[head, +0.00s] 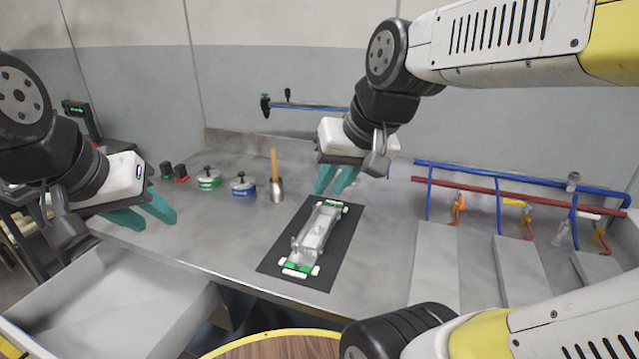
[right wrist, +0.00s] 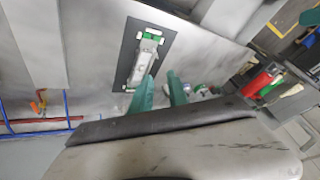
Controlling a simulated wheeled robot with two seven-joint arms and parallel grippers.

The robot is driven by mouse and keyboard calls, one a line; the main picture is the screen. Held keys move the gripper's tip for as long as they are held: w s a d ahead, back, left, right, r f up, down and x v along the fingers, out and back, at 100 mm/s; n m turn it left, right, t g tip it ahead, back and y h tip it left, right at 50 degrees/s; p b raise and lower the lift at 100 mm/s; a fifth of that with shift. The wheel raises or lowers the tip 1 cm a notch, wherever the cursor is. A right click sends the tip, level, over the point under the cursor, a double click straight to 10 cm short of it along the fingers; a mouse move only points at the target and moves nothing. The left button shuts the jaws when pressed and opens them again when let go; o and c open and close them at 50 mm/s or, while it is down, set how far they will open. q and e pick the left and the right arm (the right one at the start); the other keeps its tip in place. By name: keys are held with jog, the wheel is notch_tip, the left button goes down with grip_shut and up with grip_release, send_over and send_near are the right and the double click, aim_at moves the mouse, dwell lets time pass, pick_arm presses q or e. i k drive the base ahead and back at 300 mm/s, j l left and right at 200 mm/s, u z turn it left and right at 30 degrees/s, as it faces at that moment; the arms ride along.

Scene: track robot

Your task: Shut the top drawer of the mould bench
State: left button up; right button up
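The top drawer (head: 115,308) of the mould bench (head: 225,235) is pulled out at the lower left of the head view. It is a pale grey box and its inside looks empty. My left gripper (head: 150,214) is above the bench's left front edge, behind and above the drawer, with its teal fingers slightly apart and nothing between them. My right gripper (head: 335,182) is above the bench behind a black mat, away from the drawer. Its teal fingers (right wrist: 160,92) stand apart and empty in the right wrist view.
A metal and green mould piece (head: 316,238) lies on the black mat (head: 340,255). A mallet (head: 276,180), two round tins (head: 243,185) and red and black items (head: 180,172) stand at the back left. Blue and red pipes (head: 500,195) run above grey panels at the right.

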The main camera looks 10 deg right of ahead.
aim_at(114, 302)
jog(key=k+j+u, duration=0.1)
jog(key=u, duration=0.35)
jog(key=k+j+u, duration=0.1)
jog(key=j+u, duration=0.15)
jog(key=u, duration=0.2)
jog(key=j+u, duration=0.2)
jog(key=u, duration=0.25)
jog(key=k, duration=0.05)
